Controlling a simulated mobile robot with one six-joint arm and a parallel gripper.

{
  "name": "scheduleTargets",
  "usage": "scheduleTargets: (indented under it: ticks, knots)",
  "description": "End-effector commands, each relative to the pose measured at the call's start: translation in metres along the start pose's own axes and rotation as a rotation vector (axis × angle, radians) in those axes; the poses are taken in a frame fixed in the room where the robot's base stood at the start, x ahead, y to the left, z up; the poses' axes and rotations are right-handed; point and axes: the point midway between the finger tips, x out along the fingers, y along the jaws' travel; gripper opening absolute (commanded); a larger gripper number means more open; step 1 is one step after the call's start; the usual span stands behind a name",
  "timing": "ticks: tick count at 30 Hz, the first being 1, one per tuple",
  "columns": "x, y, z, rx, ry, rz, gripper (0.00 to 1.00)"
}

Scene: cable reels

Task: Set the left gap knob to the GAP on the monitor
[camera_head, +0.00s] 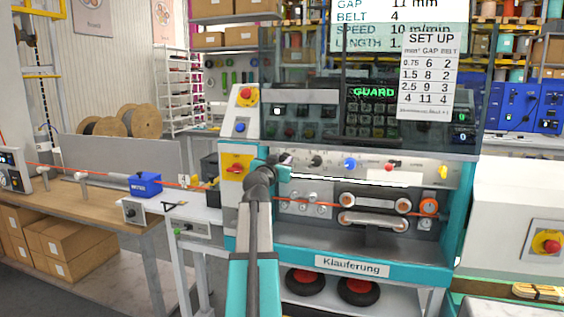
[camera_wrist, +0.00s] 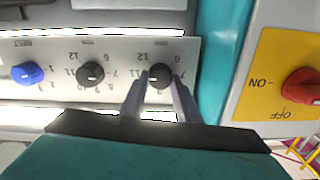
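The left gap knob (camera_wrist: 160,77) is black and round, on a pale panel with an upside-down number scale in the wrist view. Its pale pointer mark seems to face left, near a partly covered 11; the exact setting is unclear. My gripper (camera_wrist: 160,84) has one finger on each side of this knob, close to its edges; I cannot tell whether they press on it. In the head view my gripper (camera_head: 284,161) is at the panel's left end and hides the knob. The monitor (camera_head: 392,22) reads GAP 11 mm, BELT 4, SPEED 10 m/min.
A second black knob (camera_wrist: 90,75) and a blue BELT knob (camera_wrist: 28,74) sit left of my fingers in the wrist view. A red switch (camera_wrist: 299,87) on a yellow plate is at right. A SET UP sheet (camera_head: 430,72) hangs over the dark guard.

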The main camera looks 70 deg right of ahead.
Motion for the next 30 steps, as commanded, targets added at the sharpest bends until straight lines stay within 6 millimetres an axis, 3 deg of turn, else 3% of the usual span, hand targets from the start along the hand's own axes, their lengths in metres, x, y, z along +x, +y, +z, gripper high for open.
scheduleTargets:
  ticks: [23, 24, 26, 30]
  knots:
    - [-0.0003, -0.0003, -0.0001, -0.119, -0.001, 0.001, 0.06]
    - [-0.0003, -0.0003, 0.0, -0.119, -0.001, 0.001, 0.35]
    - [-0.0003, -0.0004, 0.0, -0.119, -0.001, 0.001, 0.45]
    - [-0.0003, -0.0006, 0.0, -0.118, 0.0, 0.0, 0.47]
